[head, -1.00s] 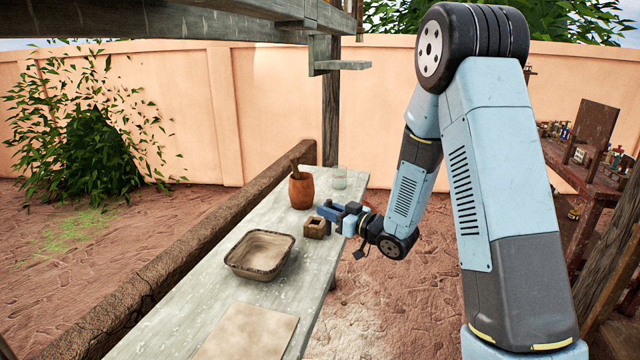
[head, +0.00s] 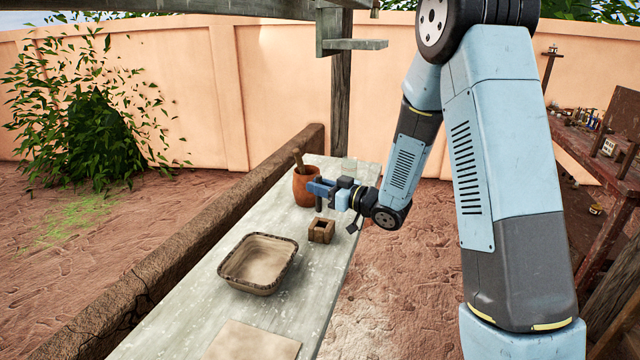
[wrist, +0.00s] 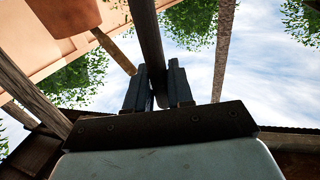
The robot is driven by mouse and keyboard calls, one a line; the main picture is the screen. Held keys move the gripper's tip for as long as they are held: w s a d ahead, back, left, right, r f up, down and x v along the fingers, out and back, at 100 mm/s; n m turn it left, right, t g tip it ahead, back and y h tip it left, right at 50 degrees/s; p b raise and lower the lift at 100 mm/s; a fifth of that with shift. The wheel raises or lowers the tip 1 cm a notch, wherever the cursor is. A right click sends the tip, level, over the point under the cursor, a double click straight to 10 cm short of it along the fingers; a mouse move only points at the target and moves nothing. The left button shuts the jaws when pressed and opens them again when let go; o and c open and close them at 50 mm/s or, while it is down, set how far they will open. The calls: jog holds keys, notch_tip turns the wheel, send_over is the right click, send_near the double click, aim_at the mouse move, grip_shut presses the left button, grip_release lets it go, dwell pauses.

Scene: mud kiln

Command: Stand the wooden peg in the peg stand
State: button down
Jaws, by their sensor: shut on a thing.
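The peg stand (head: 321,231) is a small brown wooden block with a square opening in its top, standing upright on the grey table (head: 215,318). My gripper (head: 322,189) is level, higher in the head picture than the stand and close to the clay pot. It is shut on the dark wooden peg (wrist: 151,45), which shows between the two fingers (wrist: 158,90) in the wrist view. The peg points down from the fingers, apart from the stand.
An orange clay pot (head: 303,187) with a wooden handle sticking out stands just left of my gripper. A shallow tan basin (head: 258,264) sits nearer on the table, with a flat tan board (head: 252,342) in front. A low mud wall (head: 190,243) runs along the left side.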

jog(key=shift+d+f, duration=0.25)
jog(key=shift+f, duration=1.55)
jog(key=shift+d+f, duration=0.2)
jog(key=shift+f, duration=1.75)
jog(key=shift+s+f, duration=0.1)
jog(key=shift+f, duration=0.05)
jog(key=c, duration=0.9)
grip_release()
jog(key=shift+f, duration=0.1)
jog(key=shift+s, duration=0.1)
jog(key=shift+s+d+f, duration=0.1)
jog(key=shift+s+d, duration=0.1)
jog(key=shift+d, duration=0.3)
jog(key=v, duration=1.2)
jog(key=shift+s+d+r, duration=0.15)
jog(key=shift+d+r, duration=0.1)
jog(key=shift+r, duration=0.1)
